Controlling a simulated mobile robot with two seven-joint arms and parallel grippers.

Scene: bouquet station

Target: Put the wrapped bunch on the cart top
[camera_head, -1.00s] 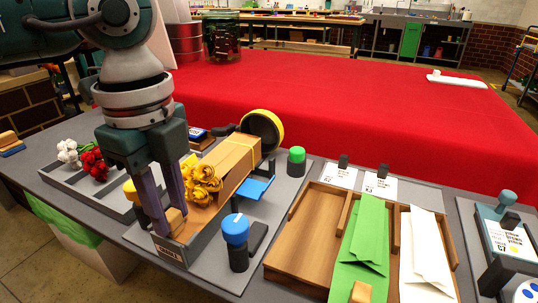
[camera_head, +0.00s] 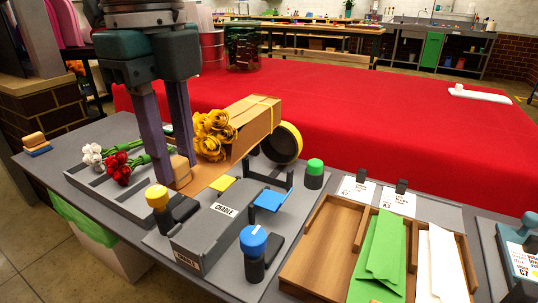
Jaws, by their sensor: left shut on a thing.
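The wrapped bunch (camera_head: 250,122), yellow flowers in brown paper with a yellow band, is raised clear of the grey cradle (camera_head: 215,232). It is tilted, with its flowers toward the left gripper. My left gripper (camera_head: 171,182) is shut on a small tan grip block (camera_head: 184,166) at the flower end of the tan board under the bunch. Part of the board is hidden behind the fingers. The cradle below is empty. I cannot tell for sure which surface is the cart top. My right gripper is out of view.
A wide red-covered surface (camera_head: 400,115) lies behind the bench, mostly clear, with a white item (camera_head: 480,94) at its far right.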

